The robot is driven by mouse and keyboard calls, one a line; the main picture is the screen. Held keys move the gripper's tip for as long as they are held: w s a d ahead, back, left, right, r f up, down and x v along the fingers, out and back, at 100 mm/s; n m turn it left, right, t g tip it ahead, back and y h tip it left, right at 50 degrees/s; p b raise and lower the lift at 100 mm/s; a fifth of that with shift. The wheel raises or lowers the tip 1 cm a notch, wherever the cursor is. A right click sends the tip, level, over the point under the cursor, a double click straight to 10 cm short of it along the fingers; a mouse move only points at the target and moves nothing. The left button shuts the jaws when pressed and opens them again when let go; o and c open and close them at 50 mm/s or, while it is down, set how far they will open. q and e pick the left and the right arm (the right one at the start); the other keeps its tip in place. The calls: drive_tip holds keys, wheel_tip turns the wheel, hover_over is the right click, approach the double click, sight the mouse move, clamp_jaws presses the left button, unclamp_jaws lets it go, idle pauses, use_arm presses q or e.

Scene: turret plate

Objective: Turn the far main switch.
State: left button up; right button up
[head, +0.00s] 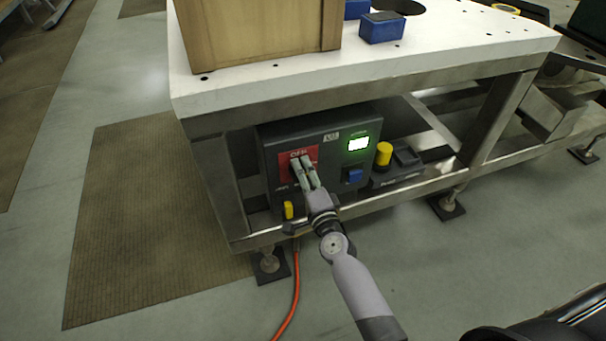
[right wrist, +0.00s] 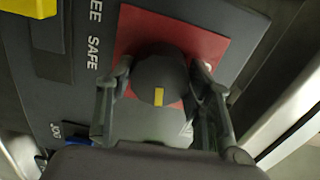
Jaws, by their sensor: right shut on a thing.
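The main switch shows in the right wrist view as a round dark knob (right wrist: 160,78) with a yellow mark, on a red plate (right wrist: 207,44). In the head view the red plate (head: 298,157) sits at the upper left of a dark control box (head: 328,133) under the table. My right gripper (head: 303,170) is at the plate and hides the knob there. In the right wrist view my right gripper (right wrist: 160,95) has a finger on each side of the knob and is shut on it. My left gripper is not in view.
The box has a lit green display (head: 359,144), a blue switch (head: 352,175) and a yellow part (head: 288,210). A yellow knob (head: 383,153) stands to its right. The white table top (head: 440,50) overhangs the box. An orange cable (head: 295,290) runs along the floor.

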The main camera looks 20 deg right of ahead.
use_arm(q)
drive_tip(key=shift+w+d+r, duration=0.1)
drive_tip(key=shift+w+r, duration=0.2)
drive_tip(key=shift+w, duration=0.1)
use_arm(e)
drive_tip(key=shift+m, duration=1.1)
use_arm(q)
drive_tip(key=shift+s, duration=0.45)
